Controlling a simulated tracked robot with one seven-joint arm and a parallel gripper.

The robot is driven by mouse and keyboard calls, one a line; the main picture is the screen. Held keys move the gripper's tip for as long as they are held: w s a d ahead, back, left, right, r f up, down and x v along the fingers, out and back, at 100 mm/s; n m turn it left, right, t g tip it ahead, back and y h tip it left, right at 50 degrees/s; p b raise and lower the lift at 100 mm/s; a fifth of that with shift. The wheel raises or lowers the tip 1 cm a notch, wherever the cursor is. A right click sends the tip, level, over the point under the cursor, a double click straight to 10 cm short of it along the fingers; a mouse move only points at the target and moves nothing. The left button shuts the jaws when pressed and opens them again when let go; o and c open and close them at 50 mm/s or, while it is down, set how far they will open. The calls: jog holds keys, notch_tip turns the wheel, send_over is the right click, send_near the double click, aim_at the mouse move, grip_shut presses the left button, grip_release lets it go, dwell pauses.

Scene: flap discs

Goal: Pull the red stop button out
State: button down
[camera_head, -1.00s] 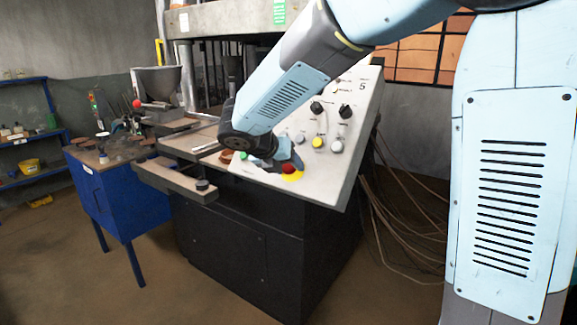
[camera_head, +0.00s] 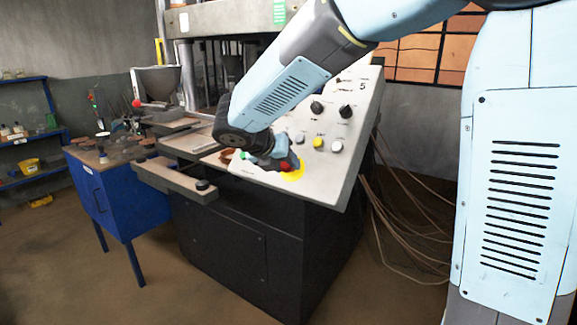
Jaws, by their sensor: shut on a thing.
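The red stop button (camera_head: 286,165) sits on a yellow round plate (camera_head: 296,172) at the lower part of the sloped light control panel (camera_head: 335,165). My gripper (camera_head: 281,161) reaches it from the upper left, and its fingers are shut on the red button. The fingers and wrist cover part of the button and of the yellow plate. Whether the button stands in or out cannot be told at this size.
A green button (camera_head: 243,155) is close to my wrist on the left. A yellow button (camera_head: 318,142), a white button (camera_head: 337,146) and black knobs (camera_head: 345,111) lie to the right. A blue cabinet (camera_head: 108,200) stands at left; cables (camera_head: 395,200) hang at right.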

jog(key=c, duration=0.9)
grip_release()
jog(key=shift+s+a+r, duration=0.15)
jog(key=shift+r, duration=0.05)
jog(key=o, duration=0.3)
jog(key=shift+f, duration=0.1)
jog(key=v, duration=1.3)
jog(key=shift+s+a+r, duration=0.15)
jog(key=shift+s+r, duration=0.05)
jog(key=s+d+f+m+g+y, duration=0.1)
jog(key=s+d+m+g, duration=0.15)
jog(key=d+m, duration=0.55)
jog(key=s+d+f+m+g+y, duration=0.1)
jog(key=s+d+m, duration=0.4)
jog(key=d, duration=0.4)
jog(key=s+d+f+m+t+y, duration=0.2)
jog(key=s+d+m, duration=0.7)
jog(key=m, duration=1)
notch_tip(320, 180, down, 2)
jog(key=shift+s+f+m+y, duration=0.15)
jog(key=shift+m+y, duration=0.25)
jog(key=shift+y, duration=0.6)
